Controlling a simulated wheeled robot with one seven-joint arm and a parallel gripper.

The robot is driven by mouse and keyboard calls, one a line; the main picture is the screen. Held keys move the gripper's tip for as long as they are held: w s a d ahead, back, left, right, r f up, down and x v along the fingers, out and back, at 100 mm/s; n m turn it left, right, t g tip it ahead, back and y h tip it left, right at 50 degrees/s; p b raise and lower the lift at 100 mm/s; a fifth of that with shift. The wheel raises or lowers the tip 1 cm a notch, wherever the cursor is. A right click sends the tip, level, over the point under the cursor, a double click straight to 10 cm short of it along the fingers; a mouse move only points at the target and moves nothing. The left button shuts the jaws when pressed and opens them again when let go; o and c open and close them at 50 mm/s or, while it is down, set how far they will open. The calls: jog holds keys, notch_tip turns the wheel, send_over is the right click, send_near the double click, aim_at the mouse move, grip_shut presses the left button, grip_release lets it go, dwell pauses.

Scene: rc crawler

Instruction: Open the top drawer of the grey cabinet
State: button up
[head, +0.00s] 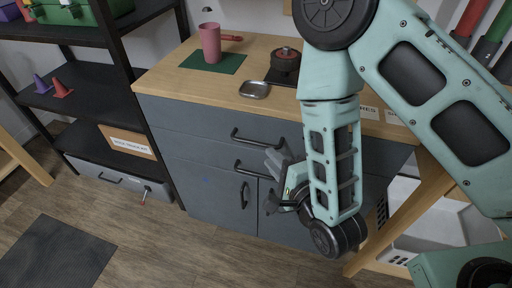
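The grey cabinet (215,190) stands under a wooden top in the middle of the head view. Its top drawer (190,119) looks shut, flush with the front. The drawer's black bar handle (256,138) shows just left of my arm. My gripper (278,186) is in front of the cabinet, lower than that handle and apart from it in the picture, near the second drawer and the doors. My forearm and wrist hide part of the gripper and the cabinet's right side. I cannot tell how far apart its fingers are.
A second drawer handle (251,168) and door handles (244,195) lie below. On the wooden top (180,75) are a pink cup (210,43), a small metal tray (254,90) and a dark round object (285,60). A black shelf (90,105) stands left.

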aim_at(256, 143)
jog(key=x, duration=0.8)
jog(key=shift+w+a+f+p, duration=0.1)
jog(key=shift+w+p, duration=0.15)
jog(key=shift+p, duration=0.15)
grip_shut()
